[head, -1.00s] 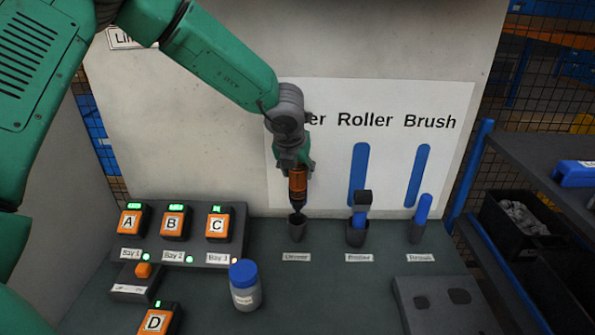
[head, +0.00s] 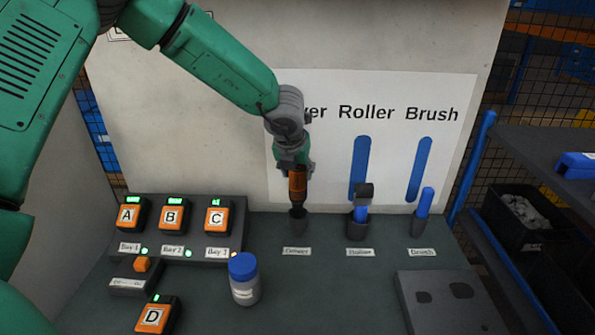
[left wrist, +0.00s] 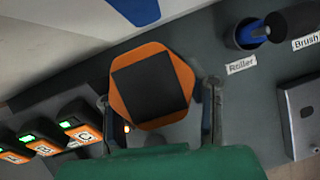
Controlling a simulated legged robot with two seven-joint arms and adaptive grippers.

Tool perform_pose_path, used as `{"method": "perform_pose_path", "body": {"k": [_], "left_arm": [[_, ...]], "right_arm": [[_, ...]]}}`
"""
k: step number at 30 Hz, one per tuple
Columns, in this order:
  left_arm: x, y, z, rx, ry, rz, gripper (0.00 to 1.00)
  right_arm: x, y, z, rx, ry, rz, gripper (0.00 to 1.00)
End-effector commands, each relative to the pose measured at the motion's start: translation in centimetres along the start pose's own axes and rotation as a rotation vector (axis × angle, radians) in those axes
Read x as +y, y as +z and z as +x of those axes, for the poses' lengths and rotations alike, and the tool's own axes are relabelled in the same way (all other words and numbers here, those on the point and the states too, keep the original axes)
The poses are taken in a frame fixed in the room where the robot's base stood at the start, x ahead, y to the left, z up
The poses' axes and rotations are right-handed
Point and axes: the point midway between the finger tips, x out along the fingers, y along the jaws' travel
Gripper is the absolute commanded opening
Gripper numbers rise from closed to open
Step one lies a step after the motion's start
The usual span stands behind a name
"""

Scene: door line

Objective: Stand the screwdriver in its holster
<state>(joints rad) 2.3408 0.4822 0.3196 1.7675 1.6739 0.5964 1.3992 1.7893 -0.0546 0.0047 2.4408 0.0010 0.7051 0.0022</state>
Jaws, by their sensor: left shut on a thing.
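The screwdriver (head: 298,184) has an orange and black handle and is upright in the head view. Its lower end is inside the mouth of the dark driver holster (head: 298,222), and how deep the tip reaches is hidden. My left gripper (head: 299,170) is shut on the top of the handle, directly above the holster. The left wrist view looks down on the handle end (left wrist: 150,87) between the two fingers; there the handle hides the holster. My right gripper is not in view.
The roller (head: 361,205) and brush (head: 425,203) stand in holsters to the right. Lettered orange units (head: 172,218) sit in a rack at left. A blue-capped jar (head: 244,280) stands in front. A grey plate (head: 440,302) lies at front right.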

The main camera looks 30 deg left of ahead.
Motion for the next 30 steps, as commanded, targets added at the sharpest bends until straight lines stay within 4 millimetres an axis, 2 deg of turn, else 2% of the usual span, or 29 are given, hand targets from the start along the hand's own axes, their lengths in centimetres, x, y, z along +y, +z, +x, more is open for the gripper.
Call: {"method": "perform_pose_path", "body": {"k": [30], "left_arm": [[0.0, -1.6, 3.5, -0.002, -0.001, -0.001, 0.00]], "right_arm": [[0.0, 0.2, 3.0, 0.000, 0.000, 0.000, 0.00]]}}
